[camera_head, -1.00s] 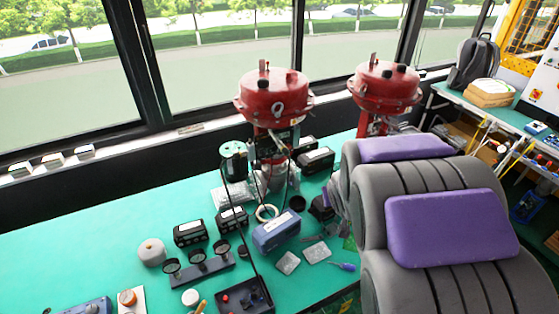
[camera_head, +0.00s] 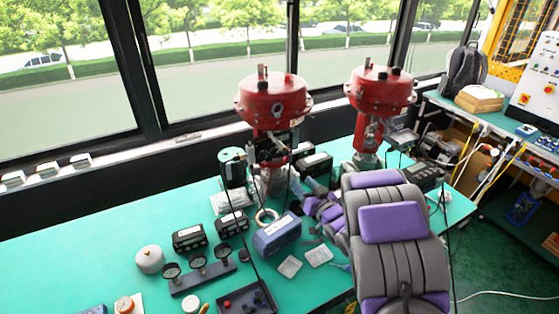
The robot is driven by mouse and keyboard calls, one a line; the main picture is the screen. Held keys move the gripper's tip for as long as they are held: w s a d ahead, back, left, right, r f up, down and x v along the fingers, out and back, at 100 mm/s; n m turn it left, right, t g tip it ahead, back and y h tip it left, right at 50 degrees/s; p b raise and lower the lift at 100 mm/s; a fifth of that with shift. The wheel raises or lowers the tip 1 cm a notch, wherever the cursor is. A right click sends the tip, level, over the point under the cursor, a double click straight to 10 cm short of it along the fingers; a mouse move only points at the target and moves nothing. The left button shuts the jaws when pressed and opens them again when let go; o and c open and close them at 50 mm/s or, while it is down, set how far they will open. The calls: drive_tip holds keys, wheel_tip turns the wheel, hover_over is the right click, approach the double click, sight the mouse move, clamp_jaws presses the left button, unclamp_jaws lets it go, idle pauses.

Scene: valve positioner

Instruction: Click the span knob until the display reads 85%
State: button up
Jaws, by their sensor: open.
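Two red valve actuators stand on the green bench, a left one (camera_head: 273,100) and a right one (camera_head: 381,88). A dark fitting (camera_head: 272,148) sits below the left actuator's head; I cannot tell if it is the positioner. A blue box (camera_head: 277,235) with a pale label lies in front of the left valve. The span knob and display reading are too small to make out. My gripper (camera_head: 306,192), small, grey and purple, is open just right of the left valve's lower body and behind the blue box. Its fingertips are hard to separate from the clutter.
Black meters (camera_head: 189,238), a three-dial stand (camera_head: 203,273), a white roll (camera_head: 150,259) and a dark tray (camera_head: 247,300) crowd the front of the bench (camera_head: 60,270). Thin cables hang around the left valve. Clear bench lies at the left. A second workbench (camera_head: 497,116) stands right.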

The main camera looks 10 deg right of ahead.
sight(277, 154)
drive_tip(key=b+x, duration=0.1)
drive_tip(key=x, duration=0.7)
drive_tip(key=b+x, duration=0.2)
drive_tip(key=x, duration=0.6)
drive_tip(key=shift+w+f, duration=0.2)
drive_tip(key=shift+w+a+r, duration=0.1)
drive_tip(key=shift+w, duration=0.25)
drive_tip(key=shift+c, duration=0.3)
clamp_jaws()
